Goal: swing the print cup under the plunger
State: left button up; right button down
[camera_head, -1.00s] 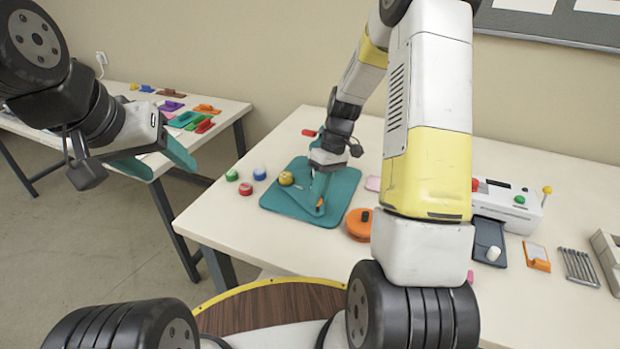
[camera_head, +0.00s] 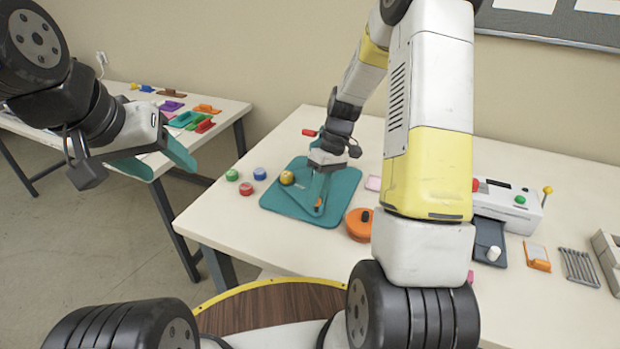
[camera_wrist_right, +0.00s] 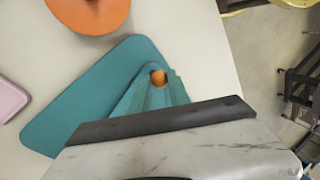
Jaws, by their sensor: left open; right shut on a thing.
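My right gripper (camera_head: 318,200) points down over the teal mat or base (camera_head: 345,193) and is shut on a small orange knob (camera_wrist_right: 158,78), which shows between its teal fingers in the right wrist view. A round yellow-topped piece (camera_head: 287,178) is at the left part of the teal base, left of the gripper. I cannot tell for sure which part is the print cup, and I cannot make out the plunger. A red handle end (camera_head: 309,132) shows behind the base, partly hidden by my arm. My left gripper (camera_head: 157,163) is open and empty in the air at the left.
Green, blue and red round pieces (camera_head: 246,188) lie left of the base. An orange round container (camera_head: 358,225) sits close to its front right, beside my right arm. A white machine (camera_head: 515,205) stands further right. A side table (camera_head: 225,110) holds colored pieces.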

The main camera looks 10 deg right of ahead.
jog(key=shift+a+m+t, duration=0.4)
jog(key=shift+a+m, duration=0.4)
jog(key=shift+m, duration=0.3)
jog(key=shift+w+a+m+t+y, duration=0.2)
jog(key=shift+a+m+t+y, duration=0.25)
jog(key=shift+a+m, duration=0.8)
jog(key=shift+w+a+r+m+t, duration=0.1)
jog(key=shift+w+a+m+t, duration=0.2)
jog(key=shift+m, duration=0.4)
jog(key=shift+w+a+f+m+t, duration=0.1)
jog(key=shift+w+a+m+t, duration=0.1)
jog(key=shift+a+m, duration=0.4)
jog(key=shift+w+a+r+m+t, duration=0.15)
jog(key=shift+a+m+t, duration=0.1)
jog(key=shift+m, duration=0.6)
jog(key=shift+w+a+m+t+h, duration=0.2)
jog(key=shift+w+a+m+t, duration=0.3)
jog(key=shift+m, duration=0.55)
jog(key=shift+w+a+m+t+h, duration=0.2)
jog(key=shift+w+a+m, duration=0.45)
jog(key=shift+m, duration=0.4)
jog(key=shift+w+a+m+t+h, duration=0.2)
jog(key=shift+w+m+t+h, duration=0.1)
jog(key=shift+w+m, duration=0.65)
jog(key=shift+m, duration=0.35)
jog(key=c, duration=1.2)
grip_release()
jog(key=shift+c, duration=0.2)
jog(key=shift+s, duration=0.1)
